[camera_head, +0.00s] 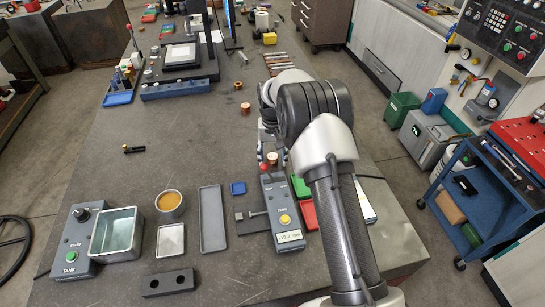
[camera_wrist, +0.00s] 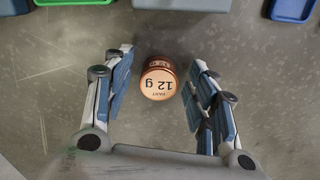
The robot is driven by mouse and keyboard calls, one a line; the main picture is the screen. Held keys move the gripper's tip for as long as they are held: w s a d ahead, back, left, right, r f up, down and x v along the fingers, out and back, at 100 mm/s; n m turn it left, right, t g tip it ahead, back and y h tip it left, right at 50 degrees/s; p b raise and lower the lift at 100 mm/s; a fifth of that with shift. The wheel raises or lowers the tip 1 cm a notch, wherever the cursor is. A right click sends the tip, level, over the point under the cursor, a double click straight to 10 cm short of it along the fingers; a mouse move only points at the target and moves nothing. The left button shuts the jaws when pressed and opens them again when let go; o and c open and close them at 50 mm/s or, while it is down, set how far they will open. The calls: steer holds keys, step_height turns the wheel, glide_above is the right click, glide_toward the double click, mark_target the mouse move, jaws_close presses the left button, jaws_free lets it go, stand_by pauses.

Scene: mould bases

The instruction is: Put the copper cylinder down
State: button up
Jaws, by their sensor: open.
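The copper cylinder (camera_wrist: 158,84), its top marked "PART 12 g", stands between the two fingers of my gripper (camera_wrist: 160,72) in the wrist view. A gap shows on both sides of it, so the fingers are open and not touching it. It appears to stand upright on the grey tabletop. In the head view the copper cylinder (camera_head: 272,158) shows just behind the gauge box, below my gripper (camera_head: 268,143), which my arm partly hides.
The gauge box (camera_head: 281,212) with a red knob and yellow button stands close in front. Green and red trays (camera_head: 307,214) lie beside it, partly behind my arm. Other copper pieces (camera_head: 245,108) stand farther back. The table's middle left is mostly clear, except for a small black bolt (camera_head: 134,149).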

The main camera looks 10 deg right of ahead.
step_height(320, 180, up, 12)
steer(key=p, duration=0.2)
step_height(320, 180, up, 10)
steer(key=f+t, duration=0.1)
glide_above(273, 157)
steer(key=s, duration=0.5)
steer(key=s+r+n+t, duration=0.1)
steer(key=s+r, duration=0.8)
steer(key=s, duration=0.3)
steer(key=s+f+n+t, duration=0.1)
steer(key=s+t, duration=0.1)
steer(key=s, duration=2.1)
steer(key=shift+f+t, duration=0.3)
steer(key=shift+f, duration=0.1)
